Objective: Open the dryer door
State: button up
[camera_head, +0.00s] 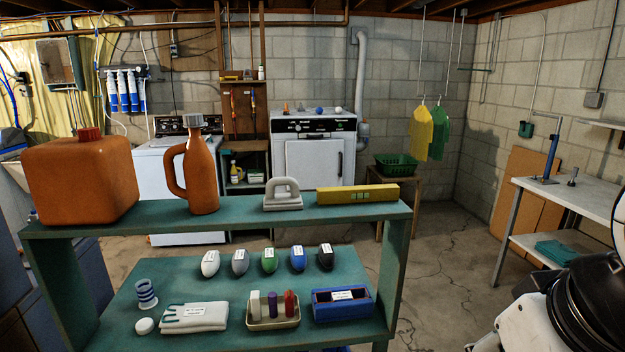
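The white dryer (314,140) stands against the far block wall, with a dark control panel on top. Its square front door (314,164) looks shut. A white pipe rises from behind its right side. The green shelf in front hides the dryer's lower part. Part of my arm, white and black, shows at the lower right, far from the dryer. My gripper is not in view.
The green shelf (130,219) blocks the near middle, holding an orange canister (82,180), a jug (203,178) and small items. A white washer (170,180) stands left of the dryer. A green basket (396,165) sits on a stand. The right-centre floor is clear.

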aim_at(314, 163)
jog(key=i+l+z, duration=0.45)
jog(key=l, duration=0.2)
jog(key=i+l+z, duration=0.45)
jog(key=i+l, duration=0.5)
jog(key=i, duration=0.2)
jog(key=i+u, duration=0.4)
jog(key=i, duration=0.25)
jog(key=i+l+u, duration=0.1)
jog(key=i+u, duration=0.3)
jog(key=i, duration=0.2)
jog(key=i+u, duration=0.2)
jog(key=i, duration=0.75)
jog(key=i+l+u, duration=0.15)
jog(key=i, duration=0.8)
jog(key=i+j, duration=0.1)
jog(key=i, duration=0.8)
jog(key=j+u, duration=0.05)
